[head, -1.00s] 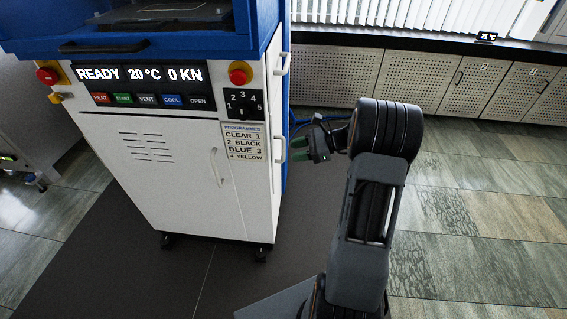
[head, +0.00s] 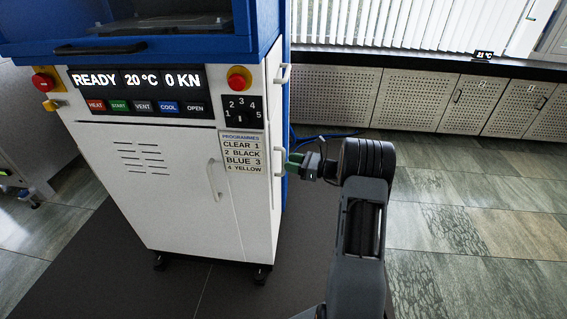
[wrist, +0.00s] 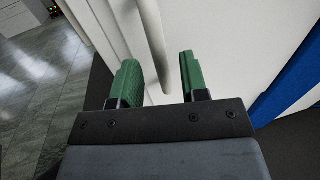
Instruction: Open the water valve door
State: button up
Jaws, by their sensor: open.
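The white press cabinet (head: 160,200) stands at left in the head view. On its right side is a lower white door handle (head: 279,160). In the wrist view a white bar handle (wrist: 153,40) runs down between the two green fingers and ends near the palm. My gripper (head: 292,162) is open at the cabinet's right side, its green fingertips beside the lower side handle. It also shows open in the wrist view (wrist: 158,78), one finger on each side of the handle and apart from it. The white side panel (wrist: 225,45) behind looks closed.
An upper side handle (head: 283,74) and a front door handle (head: 213,182) are on the same press. Blue hoses (head: 330,136) lie behind my gripper. Low perforated cabinets (head: 420,100) line the window wall. Tiled floor (head: 470,220) at right is clear.

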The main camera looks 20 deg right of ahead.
aim_at(283, 171)
jog(key=shift+x, duration=1.75)
grip_shut()
